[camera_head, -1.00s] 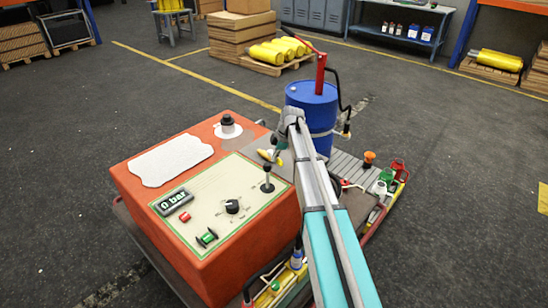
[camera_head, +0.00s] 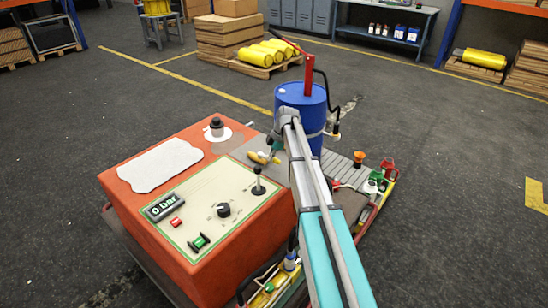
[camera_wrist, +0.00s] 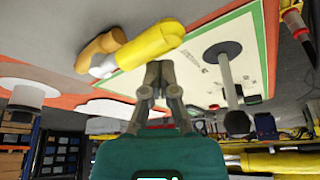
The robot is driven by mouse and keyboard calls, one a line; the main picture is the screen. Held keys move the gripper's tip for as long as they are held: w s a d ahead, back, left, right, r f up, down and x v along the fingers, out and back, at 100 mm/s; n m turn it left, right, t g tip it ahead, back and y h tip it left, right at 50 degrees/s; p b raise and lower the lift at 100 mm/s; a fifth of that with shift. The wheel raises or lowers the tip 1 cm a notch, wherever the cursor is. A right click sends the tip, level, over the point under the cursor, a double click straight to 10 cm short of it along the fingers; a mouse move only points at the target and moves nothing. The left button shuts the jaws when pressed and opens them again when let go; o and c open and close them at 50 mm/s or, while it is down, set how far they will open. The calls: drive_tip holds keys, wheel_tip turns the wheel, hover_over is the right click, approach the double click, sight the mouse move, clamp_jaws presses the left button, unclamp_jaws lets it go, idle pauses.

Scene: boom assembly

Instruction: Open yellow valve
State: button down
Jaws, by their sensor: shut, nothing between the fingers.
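The yellow valve (camera_head: 258,158) is a small yellow handle beside the cream control panel on the orange machine, near the grey deck. In the wrist view the yellow valve (camera_wrist: 150,46) is large and close, with a paler joint and an orange-yellow end at its left. My gripper (camera_wrist: 160,68) is shut and empty, its fingertips right at the valve's lower edge in that view. I cannot tell whether they touch it. In the head view my gripper (camera_head: 272,150) is small and partly hidden by my arm, just right of the valve.
The orange machine (camera_head: 240,262) carries a black lever (camera_head: 258,182), a round knob (camera_head: 223,210) and a display reading 0 bar (camera_head: 164,207). A blue barrel (camera_head: 300,95) with a red pump stands behind my arm.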

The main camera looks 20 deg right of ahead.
drive_tip(key=shift+d, duration=0.2)
drive_tip(key=shift+a, duration=0.1)
drive_tip(key=shift+s+a+r, duration=0.1)
drive_tip(key=shift+s+a, duration=0.25)
drive_tip(key=shift+a, duration=0.1)
drive_tip(key=shift+s+a+r+p, duration=0.3)
drive_tip(key=shift+s+a, duration=0.1)
drive_tip(key=shift+a, duration=0.25)
drive_tip(key=shift+s+a+r+p, duration=0.2)
drive_tip(key=shift+s+a+p, duration=0.15)
drive_tip(key=shift+a, duration=0.25)
drive_tip(key=w+p+v, duration=0.2)
drive_tip(key=p+v, duration=0.7)
drive_tip(key=shift+r, duration=0.25)
drive_tip(key=shift+w+a, duration=0.1)
drive_tip(key=shift+a, duration=0.05)
